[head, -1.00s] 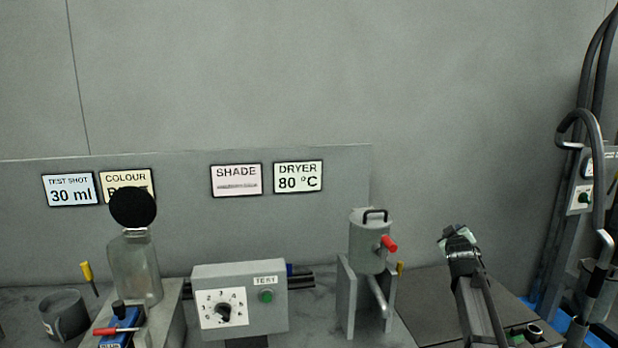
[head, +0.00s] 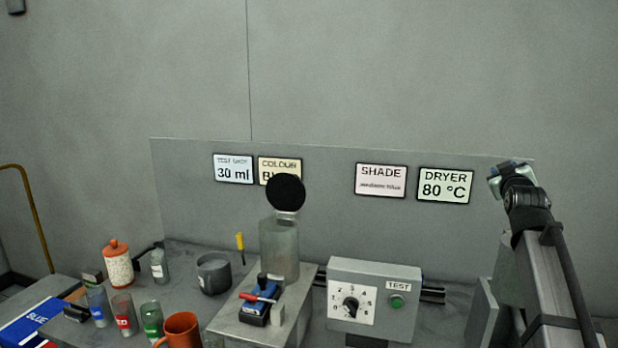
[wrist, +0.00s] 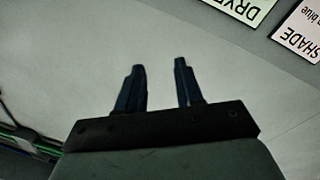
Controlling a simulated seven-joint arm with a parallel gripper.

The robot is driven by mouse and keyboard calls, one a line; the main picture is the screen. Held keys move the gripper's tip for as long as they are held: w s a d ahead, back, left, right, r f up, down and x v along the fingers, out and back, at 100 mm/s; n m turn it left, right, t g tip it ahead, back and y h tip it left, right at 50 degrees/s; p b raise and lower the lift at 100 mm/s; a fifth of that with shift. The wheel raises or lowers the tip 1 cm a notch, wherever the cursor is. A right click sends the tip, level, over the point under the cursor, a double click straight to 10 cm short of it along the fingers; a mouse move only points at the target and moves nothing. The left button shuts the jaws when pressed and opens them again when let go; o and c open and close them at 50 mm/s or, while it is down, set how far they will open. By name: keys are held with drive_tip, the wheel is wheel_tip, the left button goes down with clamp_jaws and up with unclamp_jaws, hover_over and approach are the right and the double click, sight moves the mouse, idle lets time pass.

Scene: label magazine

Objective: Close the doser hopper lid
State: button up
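The doser hopper (head: 279,248) is a clear grey vessel on a grey block, left of the middle in the head view. Its round black lid (head: 286,191) stands open, tipped up above the hopper mouth with its flat face toward the camera. My gripper (head: 507,172) is raised at the right in the head view, well to the right of the hopper and apart from it. In the wrist view my gripper (wrist: 158,66) shows two dark fingers apart with nothing between them. The hopper and lid are not in the wrist view.
A blue device with a red lever (head: 260,304) sits in front of the hopper. A grey control box (head: 374,301) stands to its right. A dark pot (head: 214,273), an orange mug (head: 181,331) and several small cups are to the left. Signs hang on the back panel.

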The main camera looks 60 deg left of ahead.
sight(287, 177)
drive_tip(key=s+a+f+m+g+y, duration=0.1)
drive_tip(key=s+a+f+g, duration=0.25)
drive_tip(key=a, duration=0.25)
drive_tip(key=s+a+f+m+g, duration=0.2)
drive_tip(key=s+a+f+g, duration=0.15)
drive_tip(key=a, duration=0.25)
drive_tip(key=s+a+f+m+g+y, duration=0.1)
drive_tip(key=s+a+f+g, duration=0.1)
drive_tip(key=s+a+g, duration=0.35)
drive_tip(key=s+a+r+g, duration=0.1)
drive_tip(key=s+a+g, duration=0.4)
drive_tip(key=s, duration=0.5)
drive_tip(key=s+a+r+n+g, duration=0.1)
drive_tip(key=s+a+g, duration=0.3)
drive_tip(key=s+a, duration=0.5)
drive_tip(key=s+a+r+g+h, duration=0.1)
drive_tip(key=s+a+g, duration=0.4)
drive_tip(key=s, duration=0.6)
drive_tip(key=shift+s+a+r+n+g, duration=0.1)
drive_tip(key=shift+a+r+n+g, duration=0.1)
drive_tip(key=shift+a, duration=0.45)
drive_tip(key=shift+s+a+r+n+g, duration=0.1)
drive_tip(key=shift+a+r+g, duration=0.05)
drive_tip(key=shift+a, duration=0.5)
clamp_jaws()
drive_tip(key=shift+f, duration=0.1)
